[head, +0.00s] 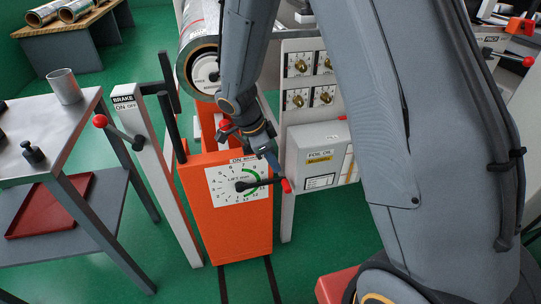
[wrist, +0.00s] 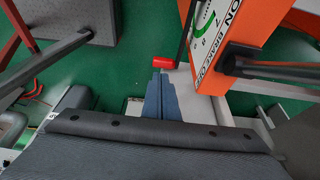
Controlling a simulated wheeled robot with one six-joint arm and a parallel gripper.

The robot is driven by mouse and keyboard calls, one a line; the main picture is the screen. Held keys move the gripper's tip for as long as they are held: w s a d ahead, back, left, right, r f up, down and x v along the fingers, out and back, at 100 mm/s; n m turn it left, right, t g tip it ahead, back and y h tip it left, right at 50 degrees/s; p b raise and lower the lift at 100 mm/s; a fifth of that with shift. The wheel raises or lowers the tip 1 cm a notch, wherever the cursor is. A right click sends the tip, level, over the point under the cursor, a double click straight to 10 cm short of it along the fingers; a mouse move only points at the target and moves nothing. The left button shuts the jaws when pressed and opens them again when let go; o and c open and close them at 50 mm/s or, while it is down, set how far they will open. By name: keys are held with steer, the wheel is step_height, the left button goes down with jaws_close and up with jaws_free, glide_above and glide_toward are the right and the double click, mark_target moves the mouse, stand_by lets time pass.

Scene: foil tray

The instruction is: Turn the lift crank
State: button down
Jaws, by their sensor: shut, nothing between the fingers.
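The lift crank is a black arm (head: 263,184) on the dial plate (head: 222,188) of an orange lift housing (head: 235,230). It points right and ends in a red handle (head: 287,185). The red handle also shows in the wrist view (wrist: 164,62), just beyond the fingertips. My gripper (head: 279,172) is shut and empty, its blue fingers pointing down close to the handle. In the wrist view its fingers (wrist: 160,74) lie together with their tips near the handle. I cannot tell whether they touch it.
A brake post (head: 140,135) with a red-knobbed lever (head: 100,121) stands left of the lift. A grey foil box (head: 320,150) is right behind the crank. A foil roll (head: 198,30) sits above the lift. A steel table (head: 45,135) is at the left.

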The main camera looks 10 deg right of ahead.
mark_target(286, 186)
steer(key=x, duration=0.8)
steer(key=shift+f+p, duration=0.2)
steer(key=shift+p, duration=0.15)
steer(key=shift+d, duration=0.1)
